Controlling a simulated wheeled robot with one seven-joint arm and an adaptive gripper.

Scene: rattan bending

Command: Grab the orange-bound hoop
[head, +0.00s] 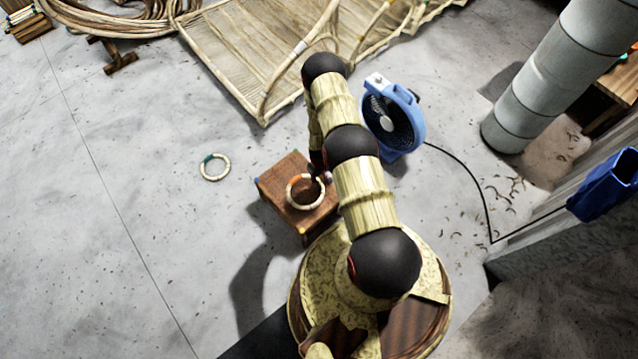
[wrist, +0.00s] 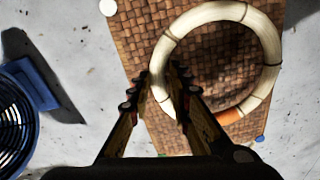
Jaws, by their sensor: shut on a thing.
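The orange-bound hoop (head: 304,208) is a pale rattan ring over the top of a small woven stool (head: 275,184). In the wrist view the hoop (wrist: 269,40) fills the upper right, with its orange binding (wrist: 230,115) at the lower edge. My gripper (wrist: 163,78) is shut on the left side of the hoop, with a finger on each side of the rim. In the head view my gripper (head: 326,176) is at the hoop's right side, partly hidden by my arm. I cannot tell whether the hoop still touches the stool.
A second hoop with a green binding (head: 214,180) lies on the floor at left. A blue fan (head: 403,108) stands behind the stool, its black cable running right. A large rattan frame (head: 245,50) lies at the back. The left floor is mostly clear.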

